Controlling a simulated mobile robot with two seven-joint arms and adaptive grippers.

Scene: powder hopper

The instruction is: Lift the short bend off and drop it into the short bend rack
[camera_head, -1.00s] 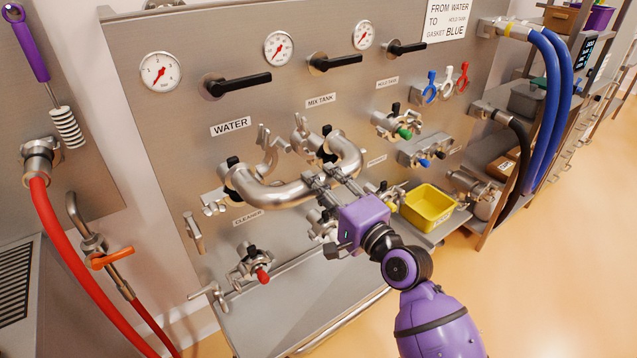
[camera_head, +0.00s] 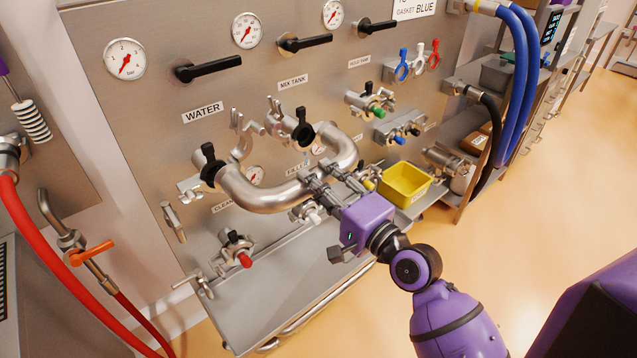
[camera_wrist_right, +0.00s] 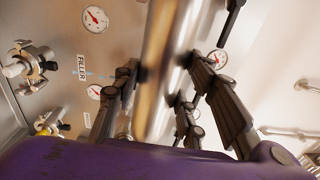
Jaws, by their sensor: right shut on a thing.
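The short bend (camera_head: 272,199) is a U-shaped polished steel pipe in front of the steel panel. My right gripper (camera_head: 318,183) is shut on its right part. The bend's left end appears apart from the WATER port (camera_head: 207,168), and its right end stands off the MIX TANK port (camera_head: 300,130). My left gripper is not in view. I cannot identify the short bend rack.
A yellow bin (camera_head: 405,184) stands on the shelf right of the gripper. Valve handles, gauges and a red-capped port (camera_head: 240,250) fill the panel. Blue hoses (camera_head: 520,90) hang at right and a red hose (camera_head: 45,265) at left. Open floor (camera_head: 545,190) lies to the right.

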